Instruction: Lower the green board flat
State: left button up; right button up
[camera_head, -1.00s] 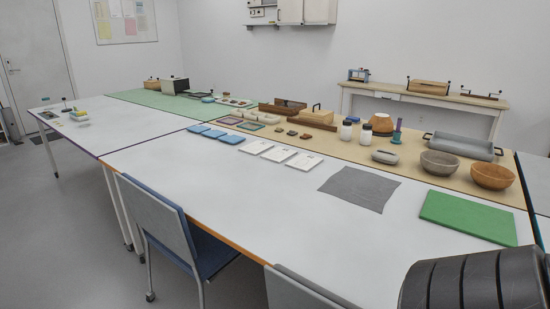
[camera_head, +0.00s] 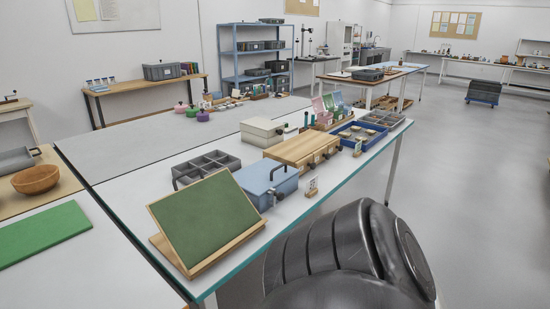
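The green board (camera_head: 207,217) has a light wooden frame and stands tilted up on a wooden base (camera_head: 190,266), at the near left corner of the white table with the teal edge. Its green face is turned toward me. Neither of my grippers shows. A dark ribbed part of my own body fills the lower right and stands apart from the board.
A blue box (camera_head: 268,183) and a grey divided tray (camera_head: 205,167) stand close behind the board. Beyond are a wooden case (camera_head: 301,149), a cream box (camera_head: 263,131) and a blue tray (camera_head: 360,136). A flat green mat (camera_head: 40,234) lies at left. Open floor (camera_head: 455,170) is at right.

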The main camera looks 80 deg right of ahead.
aim_at(201, 221)
jog(key=z, duration=2.45)
